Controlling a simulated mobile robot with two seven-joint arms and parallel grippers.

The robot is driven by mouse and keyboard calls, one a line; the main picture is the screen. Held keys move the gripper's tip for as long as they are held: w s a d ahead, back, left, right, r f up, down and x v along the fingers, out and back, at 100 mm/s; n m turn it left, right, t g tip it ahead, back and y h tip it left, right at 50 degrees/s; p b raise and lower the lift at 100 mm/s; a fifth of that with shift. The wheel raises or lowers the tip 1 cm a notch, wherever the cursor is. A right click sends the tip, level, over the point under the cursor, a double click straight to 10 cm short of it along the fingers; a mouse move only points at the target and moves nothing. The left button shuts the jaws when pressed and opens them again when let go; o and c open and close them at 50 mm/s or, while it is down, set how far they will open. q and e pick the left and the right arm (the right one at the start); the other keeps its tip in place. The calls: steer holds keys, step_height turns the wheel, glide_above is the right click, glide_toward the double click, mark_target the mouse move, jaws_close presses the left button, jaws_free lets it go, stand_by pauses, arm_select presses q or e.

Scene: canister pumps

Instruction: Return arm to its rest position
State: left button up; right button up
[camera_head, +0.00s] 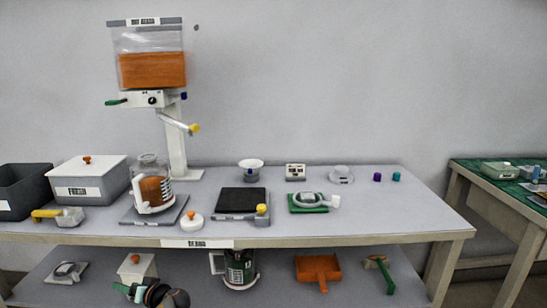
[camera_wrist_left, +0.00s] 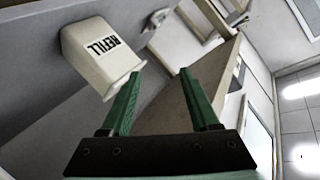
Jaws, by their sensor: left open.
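My left gripper (camera_head: 128,291) shows low in the head view, in front of the lower shelf, with dark green fingers near a white container with an orange knob (camera_head: 137,269). In the left wrist view the two fingers of my left gripper (camera_wrist_left: 160,74) stand wide apart with nothing between them. A cream container marked REFILL (camera_wrist_left: 102,52) is just beyond and left of the fingertips, apart from them. My left arm (camera_head: 175,299) enters at the bottom edge. My right gripper is not in view.
The table (camera_head: 330,228) carries a dispenser with an orange-filled hopper (camera_head: 152,70), a lidded grey bin (camera_head: 88,180), a glass jar (camera_head: 152,185) and a black-topped scale (camera_head: 241,200).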

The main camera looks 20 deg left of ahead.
arm_select(q)
steer(key=w+d+f+m+t+h, duration=0.4)
steer(key=w+d+m, duration=0.1)
steer(key=w, duration=0.2)
steer(key=w+d+r+m+t+h, duration=0.5)
steer(key=w+d+m+t+h, duration=0.25)
steer(key=w+d+t, duration=0.35)
steer(key=s+d+r+m+h, duration=0.2)
steer(key=s+d+h, duration=0.5)
steer(key=s+d, duration=1.25)
steer(key=s+d+r+h, duration=0.2)
steer(key=s+d+r, duration=0.7)
steer(key=s+r, duration=0.4)
steer(key=s+a+f+n+g+y+p, duration=0.2)
steer(key=s+f+g+p, duration=0.4)
steer(key=p, duration=1.7)
steer(key=shift+s+a+f+n+g+y, duration=0.35)
steer(key=shift+s+n+g+y, duration=0.5)
steer(key=shift+s+n+g, duration=0.35)
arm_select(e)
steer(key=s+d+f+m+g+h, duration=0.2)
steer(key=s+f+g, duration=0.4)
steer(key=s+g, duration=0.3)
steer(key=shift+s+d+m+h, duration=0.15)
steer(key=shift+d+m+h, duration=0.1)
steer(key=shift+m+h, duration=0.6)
